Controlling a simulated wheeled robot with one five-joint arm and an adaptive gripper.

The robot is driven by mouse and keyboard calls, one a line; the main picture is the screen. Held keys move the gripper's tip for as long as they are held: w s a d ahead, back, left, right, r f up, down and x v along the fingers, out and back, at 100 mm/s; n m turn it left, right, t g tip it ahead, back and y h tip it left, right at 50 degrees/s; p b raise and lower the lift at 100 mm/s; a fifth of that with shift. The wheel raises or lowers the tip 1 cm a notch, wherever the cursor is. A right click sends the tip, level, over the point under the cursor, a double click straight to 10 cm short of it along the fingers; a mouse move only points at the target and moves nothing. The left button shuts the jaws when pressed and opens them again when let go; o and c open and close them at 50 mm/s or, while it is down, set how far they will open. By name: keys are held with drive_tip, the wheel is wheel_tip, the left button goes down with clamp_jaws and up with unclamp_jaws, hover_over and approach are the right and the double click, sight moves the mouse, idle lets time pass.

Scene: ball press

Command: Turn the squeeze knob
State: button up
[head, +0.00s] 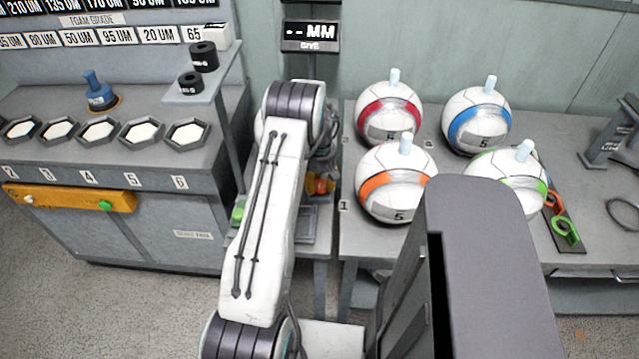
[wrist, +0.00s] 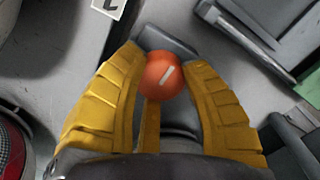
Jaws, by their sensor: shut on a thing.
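The squeeze knob (wrist: 166,74) is a round orange knob with a white line mark, seen from above in the wrist view. The line is slanted, rising to the right. My gripper (wrist: 163,62) has its two yellow fingers on either side of the knob and is shut on it. In the head view a bit of orange (head: 321,186) shows just right of my arm, near the press. My arm hides most of the press there.
Several balls with coloured bands, such as a red one (head: 390,112) and an orange one (head: 396,182), sit on the grey bench to the right. A dark display (head: 310,37) stands behind. A cabinet with hexagonal cups (head: 98,130) is at left.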

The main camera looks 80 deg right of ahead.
drive_tip(key=shift+f, duration=0.1)
drive_tip(key=m+b, duration=0.2)
drive_tip(key=m, duration=0.1)
drive_tip(key=shift+f, duration=0.1)
drive_tip(key=m+b, duration=0.1)
drive_tip(key=m, duration=0.2)
drive_tip(key=shift+m+b, duration=0.35)
drive_tip(key=shift+m, duration=0.05)
drive_tip(key=m+b, duration=0.1)
drive_tip(key=m, duration=0.2)
drive_tip(key=shift+m+b, duration=0.35)
drive_tip(key=shift+m, duration=1.55)
drive_tip(key=o, duration=1.2)
drive_tip(key=shift+r, duration=0.25)
